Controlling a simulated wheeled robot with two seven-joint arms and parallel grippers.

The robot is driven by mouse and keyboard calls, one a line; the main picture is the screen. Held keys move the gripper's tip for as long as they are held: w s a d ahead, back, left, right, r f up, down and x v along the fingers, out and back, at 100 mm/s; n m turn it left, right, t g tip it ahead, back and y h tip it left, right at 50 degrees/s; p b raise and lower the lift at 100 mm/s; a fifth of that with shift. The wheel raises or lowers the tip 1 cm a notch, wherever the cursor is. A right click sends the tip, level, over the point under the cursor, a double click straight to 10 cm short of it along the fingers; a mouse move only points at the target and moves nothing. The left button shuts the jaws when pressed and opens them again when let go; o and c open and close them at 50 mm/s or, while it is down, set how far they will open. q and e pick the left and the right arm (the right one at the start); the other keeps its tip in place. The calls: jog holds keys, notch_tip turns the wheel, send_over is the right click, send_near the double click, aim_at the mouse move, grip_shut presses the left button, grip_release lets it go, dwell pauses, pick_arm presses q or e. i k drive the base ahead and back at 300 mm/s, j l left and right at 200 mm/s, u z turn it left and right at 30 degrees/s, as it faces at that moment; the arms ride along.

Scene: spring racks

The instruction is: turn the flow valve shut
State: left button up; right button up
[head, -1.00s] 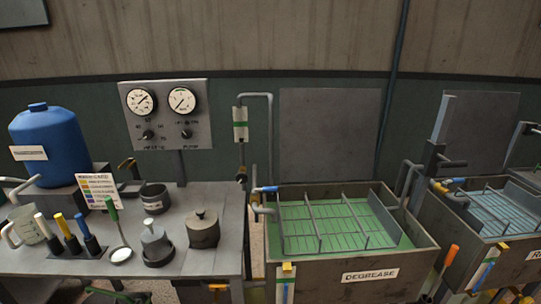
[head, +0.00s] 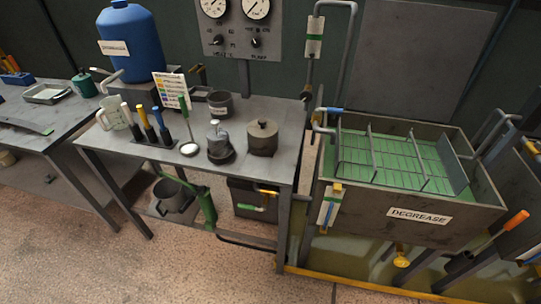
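No part is legibly marked as the flow valve, so I cannot tell which one it is. A blue-handled valve (head: 329,110) sits on the pipe at the left rim of the tank labelled DEGREASE (head: 378,206). A yellow knob (head: 401,258) shows below the front of that tank. A lever with a green grip (head: 250,208) is in front of a dark box under the bench. Neither of my grippers is in view.
The steel bench (head: 115,148) holds a blue drum (head: 130,40), pots and colored-handled tools. A gauge panel (head: 236,28) is above it. A bucket (head: 175,197) stands on the shelf below. A yellow edge strip (head: 350,283) runs before the tank. The floor at front left is clear.

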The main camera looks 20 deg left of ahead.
aim_at(306, 96)
jog(key=j+z, duration=0.2)
jog(key=j, duration=0.2)
jog(key=k+j+z, duration=0.2)
jog(key=j, duration=0.15)
jog(key=j+z, duration=0.2)
jog(key=j, duration=0.2)
jog(key=j+z, duration=0.2)
jog(key=j, duration=0.2)
jog(key=k+j+z, duration=0.2)
jog(key=j, duration=0.1)
